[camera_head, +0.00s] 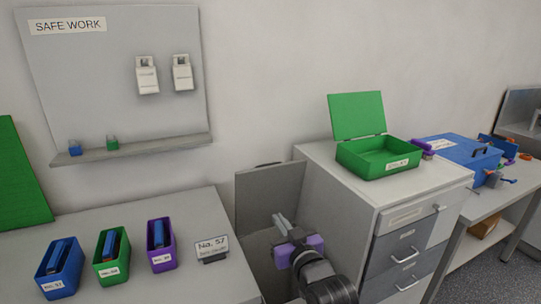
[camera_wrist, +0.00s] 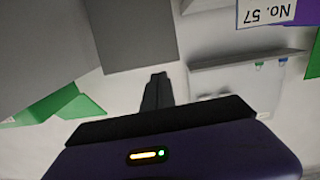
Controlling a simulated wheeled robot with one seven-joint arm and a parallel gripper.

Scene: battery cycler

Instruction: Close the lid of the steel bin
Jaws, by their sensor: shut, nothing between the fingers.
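The steel bin's grey lid (camera_head: 262,192) stands raised in the gap between the left table and the drawer cabinet in the head view. The bin's body (camera_head: 258,250) is below it, mostly hidden by my arm and the table. My gripper (camera_head: 280,222), with purple sides, is in front of the lid's lower part; its fingers are together and empty. In the wrist view my fingers (camera_wrist: 157,88) point towards the wall, and a grey panel that looks like the lid (camera_wrist: 128,32) is beside them at the upper left. I cannot tell whether they touch it.
The drawer cabinet (camera_head: 350,200) stands close on the right with an open green box (camera_head: 372,160) on top. The left table (camera_head: 130,225) carries blue, green and purple holders and a No. 57 sign (camera_head: 211,248) near its right edge. A blue box (camera_head: 460,152) is further right.

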